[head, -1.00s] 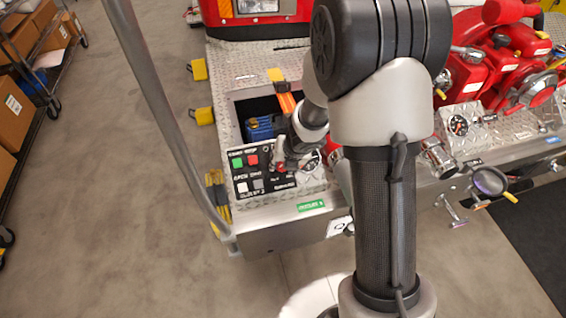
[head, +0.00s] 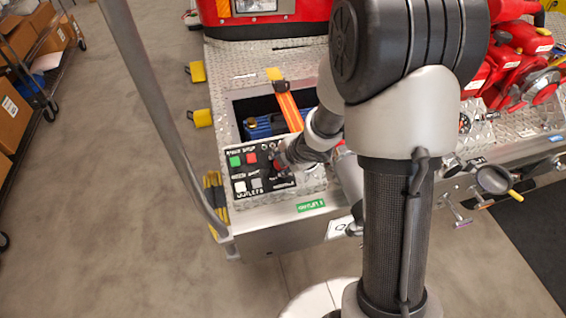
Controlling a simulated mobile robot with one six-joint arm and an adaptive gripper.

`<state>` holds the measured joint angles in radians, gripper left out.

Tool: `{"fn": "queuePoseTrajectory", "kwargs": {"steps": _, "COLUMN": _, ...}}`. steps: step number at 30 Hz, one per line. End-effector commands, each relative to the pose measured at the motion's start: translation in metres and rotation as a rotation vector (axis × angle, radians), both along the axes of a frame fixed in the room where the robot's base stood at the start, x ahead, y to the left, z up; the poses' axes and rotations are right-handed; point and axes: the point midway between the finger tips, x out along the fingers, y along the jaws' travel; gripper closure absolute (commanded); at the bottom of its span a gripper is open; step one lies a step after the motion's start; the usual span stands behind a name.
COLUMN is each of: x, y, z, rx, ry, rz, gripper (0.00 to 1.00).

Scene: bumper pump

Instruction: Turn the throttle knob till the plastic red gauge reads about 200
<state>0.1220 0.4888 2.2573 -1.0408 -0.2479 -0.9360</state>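The control panel (head: 240,175) is a black plate on the bumper, with a green button (head: 235,161), a red button (head: 251,158) and pale switches. My gripper (head: 278,164) is at the right edge of this panel, pointing down and left. A small red spot shows at its tip; I cannot tell whether it is the throttle knob. The fingers are too small and hidden to show whether they are open or shut.
An open bin with a blue object (head: 262,127) and an orange strap (head: 289,108) lies behind the panel. A grey metal rail (head: 160,115) slants up at the left. Red pump parts (head: 512,75) stand at the right.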

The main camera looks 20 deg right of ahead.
Motion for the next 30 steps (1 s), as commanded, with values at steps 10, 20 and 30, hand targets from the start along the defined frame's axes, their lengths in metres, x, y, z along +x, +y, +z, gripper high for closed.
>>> {"fn": "queuePoseTrajectory", "kwargs": {"steps": 10, "x": -0.0018, "y": 0.0002, "z": -0.0023, "rx": 0.169, "ry": 0.001, "rz": -0.282, "gripper": 0.89}}
{"fn": "queuePoseTrajectory", "kwargs": {"steps": 20, "x": -0.0029, "y": 0.001, "z": -0.0022, "rx": 0.331, "ry": 0.002, "rz": -0.549, "gripper": 0.89}}
{"fn": "queuePoseTrajectory", "kwargs": {"steps": 30, "x": -0.0037, "y": 0.0022, "z": -0.0024, "rx": 0.496, "ry": 0.002, "rz": -0.825, "gripper": 0.89}}
